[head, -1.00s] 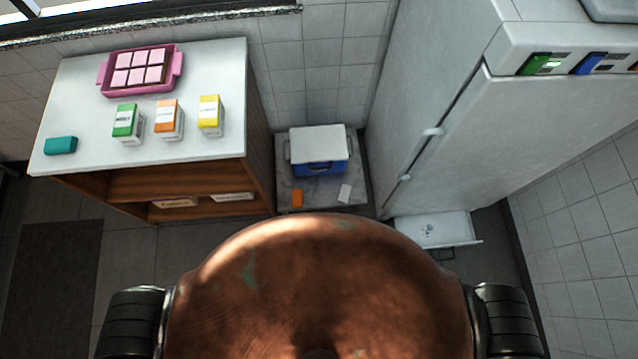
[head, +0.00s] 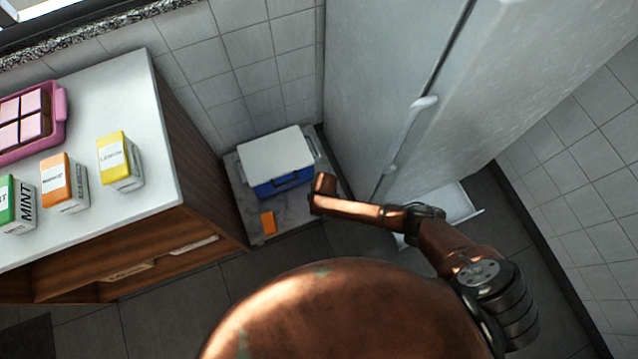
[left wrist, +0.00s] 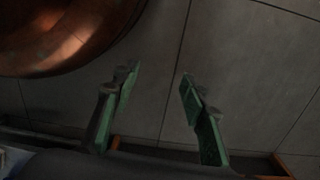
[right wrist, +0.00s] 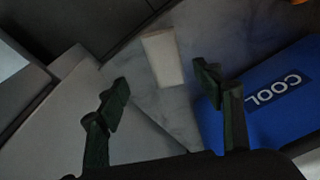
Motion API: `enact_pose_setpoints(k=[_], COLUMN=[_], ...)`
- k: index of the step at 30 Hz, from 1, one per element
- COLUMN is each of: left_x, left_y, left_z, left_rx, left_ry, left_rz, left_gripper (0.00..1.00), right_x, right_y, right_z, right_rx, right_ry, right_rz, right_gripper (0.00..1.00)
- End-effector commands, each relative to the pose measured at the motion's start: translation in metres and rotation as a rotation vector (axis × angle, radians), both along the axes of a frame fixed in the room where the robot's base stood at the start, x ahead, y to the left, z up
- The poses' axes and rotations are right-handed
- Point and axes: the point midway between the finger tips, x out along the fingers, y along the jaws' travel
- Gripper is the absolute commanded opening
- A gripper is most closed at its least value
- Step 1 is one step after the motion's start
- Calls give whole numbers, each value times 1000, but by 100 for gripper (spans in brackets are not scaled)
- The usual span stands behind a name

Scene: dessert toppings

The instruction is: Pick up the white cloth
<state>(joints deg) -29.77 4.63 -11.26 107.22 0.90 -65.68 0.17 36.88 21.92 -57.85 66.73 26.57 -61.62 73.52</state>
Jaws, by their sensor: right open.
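The white cloth (right wrist: 162,57) lies flat on a grey marble slab (right wrist: 185,118) in the right wrist view, a small pale rectangle. My right gripper (right wrist: 160,80) is open and empty, its two fingers spread either side of the cloth's near end in that view. I cannot tell its height above the cloth. In the head view my right arm reaches over the slab (head: 240,200) and the cloth is hidden. My left gripper (left wrist: 158,84) is open and empty above the floor, seen only in the left wrist view.
A blue cooler (head: 281,183) with a white lid stands on the slab, close by my right gripper. An orange block (head: 268,222) lies in front of it. A counter (head: 110,85) with cartons (head: 121,162) is at left.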

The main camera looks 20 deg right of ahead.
Motion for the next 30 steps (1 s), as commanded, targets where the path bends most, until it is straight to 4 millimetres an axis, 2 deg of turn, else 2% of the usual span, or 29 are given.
enact_pose_setpoints(k=[9, 20, 30], left_x=[12, 16, 19], left_y=[-9, -13, -20], left_z=[37, 64, 126], left_rx=[-12, -20, -37], left_ry=[-2, -3, -3], left_rz=[1, 2, 6], left_gripper=[40, 40, 40], right_x=[5, 7, 12], right_y=[1, 1, 3], right_z=[-19, -31, -55], right_rx=[-3, -3, -4], right_ry=[1, 1, 0], right_rz=[-7, -6, -5], right_gripper=[61, 61, 61])
